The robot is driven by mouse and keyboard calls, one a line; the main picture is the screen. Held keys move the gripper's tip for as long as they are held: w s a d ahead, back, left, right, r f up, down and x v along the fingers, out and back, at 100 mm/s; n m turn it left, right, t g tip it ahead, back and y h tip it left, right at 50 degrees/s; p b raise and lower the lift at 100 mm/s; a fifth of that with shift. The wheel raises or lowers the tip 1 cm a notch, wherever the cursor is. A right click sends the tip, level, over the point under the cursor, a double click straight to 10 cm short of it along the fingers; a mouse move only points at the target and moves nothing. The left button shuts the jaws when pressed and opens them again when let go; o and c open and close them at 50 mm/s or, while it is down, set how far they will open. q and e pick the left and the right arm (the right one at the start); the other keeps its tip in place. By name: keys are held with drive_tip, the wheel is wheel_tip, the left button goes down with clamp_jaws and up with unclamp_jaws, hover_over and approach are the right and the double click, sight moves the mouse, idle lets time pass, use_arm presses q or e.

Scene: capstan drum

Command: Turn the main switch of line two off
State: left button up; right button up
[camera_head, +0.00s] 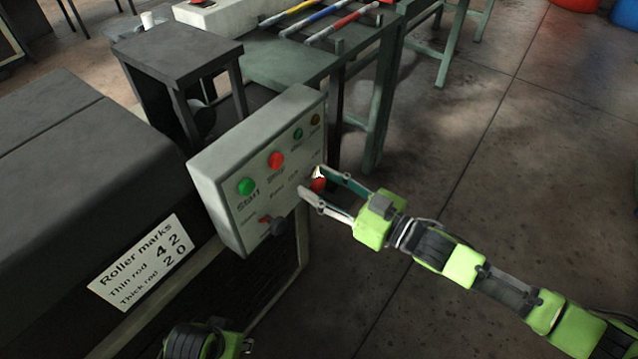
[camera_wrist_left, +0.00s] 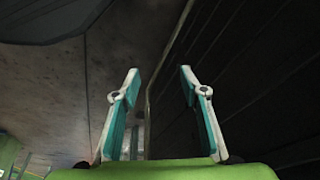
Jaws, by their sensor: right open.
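A pale grey control box (camera_head: 250,165) stands on the side of the dark machine in the head view. It carries a green button marked Start (camera_head: 247,187), a red button (camera_head: 276,160) and a dark knob (camera_head: 279,226) low on its face. A red switch (camera_head: 318,184) sits near its right edge. My right gripper (camera_head: 311,180) is open, its fingers on either side of the red switch; contact cannot be told. My left gripper (camera_wrist_left: 159,72) is open and empty in the left wrist view. No label for line two is readable.
A sign with roller marks (camera_head: 145,262) is on the machine (camera_head: 70,160) at the left. Behind the box stand a dark stand (camera_head: 176,50) and a green table (camera_head: 280,65) with coloured rods. The floor at the right is clear.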

drive_tip(key=shift+w+a, duration=0.2)
drive_tip(key=shift+a, duration=0.05)
drive_tip(key=c, duration=1.1)
